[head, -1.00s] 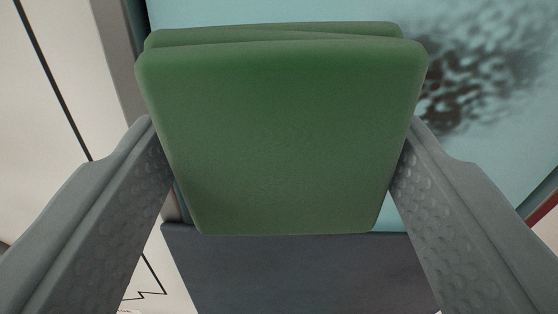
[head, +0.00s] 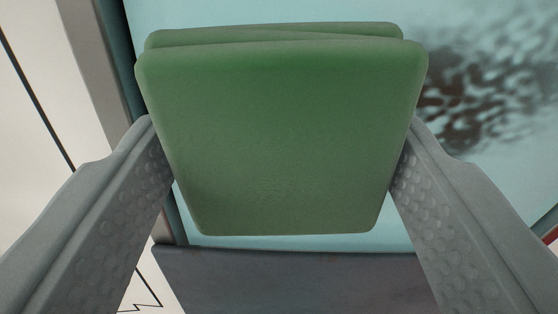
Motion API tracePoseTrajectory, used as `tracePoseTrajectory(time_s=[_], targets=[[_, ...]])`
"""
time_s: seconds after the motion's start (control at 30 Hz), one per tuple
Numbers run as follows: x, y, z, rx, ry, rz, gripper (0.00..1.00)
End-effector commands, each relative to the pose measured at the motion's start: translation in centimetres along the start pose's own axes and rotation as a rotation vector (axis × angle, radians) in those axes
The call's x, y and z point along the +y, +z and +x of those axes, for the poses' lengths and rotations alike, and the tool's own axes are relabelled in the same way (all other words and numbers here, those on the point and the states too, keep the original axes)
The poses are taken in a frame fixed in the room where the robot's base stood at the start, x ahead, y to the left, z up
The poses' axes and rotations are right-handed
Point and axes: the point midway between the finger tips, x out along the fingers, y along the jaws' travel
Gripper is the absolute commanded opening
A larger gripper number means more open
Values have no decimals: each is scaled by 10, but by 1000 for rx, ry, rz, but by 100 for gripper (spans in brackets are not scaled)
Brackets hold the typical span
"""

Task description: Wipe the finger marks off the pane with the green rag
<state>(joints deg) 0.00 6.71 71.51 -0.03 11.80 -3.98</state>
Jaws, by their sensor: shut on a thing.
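The green rag (head: 285,140), folded into a thick pad, fills the middle of the head view. My gripper (head: 283,150) is shut on it, with one grey finger on each side. The light blue pane (head: 300,10) shows behind the rag and to its right. A patch of dark, blotchy finger marks (head: 490,90) lies on the pane, right of the rag. The rag's left part of the picture hides some of the pane. I cannot tell whether the rag touches the pane.
A grey and dark teal frame edge (head: 95,60) borders the pane on the left. A dark grey ledge (head: 290,280) runs below the pane. A pale surface with black lines (head: 35,130) lies at the left. A bit of red shows at the right edge.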

Motion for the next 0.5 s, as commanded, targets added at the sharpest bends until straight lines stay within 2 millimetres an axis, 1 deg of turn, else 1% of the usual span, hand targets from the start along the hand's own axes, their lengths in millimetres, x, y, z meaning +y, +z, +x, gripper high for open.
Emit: tracePoseTrajectory(time_s=[0.33,0.5], targets=[[1,0,4,0,0,0,45],[11,1,3,0,1,1,45]])
